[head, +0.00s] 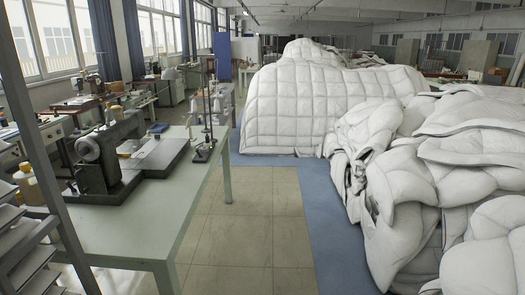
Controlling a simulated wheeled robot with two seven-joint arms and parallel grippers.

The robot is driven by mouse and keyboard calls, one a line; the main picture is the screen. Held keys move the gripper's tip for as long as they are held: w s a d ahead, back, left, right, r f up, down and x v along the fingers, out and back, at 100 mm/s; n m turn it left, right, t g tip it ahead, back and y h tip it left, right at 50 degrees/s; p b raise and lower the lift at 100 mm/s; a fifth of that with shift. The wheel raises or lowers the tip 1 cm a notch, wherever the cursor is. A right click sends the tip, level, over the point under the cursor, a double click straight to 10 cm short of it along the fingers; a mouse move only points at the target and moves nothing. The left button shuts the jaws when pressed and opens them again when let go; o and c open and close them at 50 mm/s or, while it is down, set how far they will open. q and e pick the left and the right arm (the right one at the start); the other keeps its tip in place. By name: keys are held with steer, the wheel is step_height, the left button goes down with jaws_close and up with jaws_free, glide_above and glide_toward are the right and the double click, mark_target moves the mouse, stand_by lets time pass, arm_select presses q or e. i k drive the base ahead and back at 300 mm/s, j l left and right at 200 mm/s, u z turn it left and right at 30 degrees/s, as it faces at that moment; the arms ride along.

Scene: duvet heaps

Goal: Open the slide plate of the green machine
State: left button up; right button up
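A dark sewing machine (118,145) stands on the near pale green table, with a round handwheel (88,149) at its left end. Its flat grey bed (165,153) reaches right toward the table edge. It looks dark grey to black, and I cannot make out a clearly green machine. A slide plate is too small to tell apart on the bed. Neither of my grippers is in view.
The pale green table (130,228) has a thin stand (206,130) at its right edge. A grey metal shelf rack (30,215) stands at the near left. Large white duvet heaps (310,100) fill the right side. A tiled floor aisle (240,225) lies open between.

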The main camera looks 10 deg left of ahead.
mark_target(153, 143)
steer(key=i, duration=1.85)
steer(key=i+l+u, duration=0.15)
steer(key=i+u, duration=0.25)
steer(key=i, duration=0.2)
steer(key=i+l+u, duration=0.3)
steer(key=i+u, duration=0.15)
steer(key=i, duration=0.15)
steer(key=i+l+u, duration=0.4)
steer(key=i+l, duration=0.15)
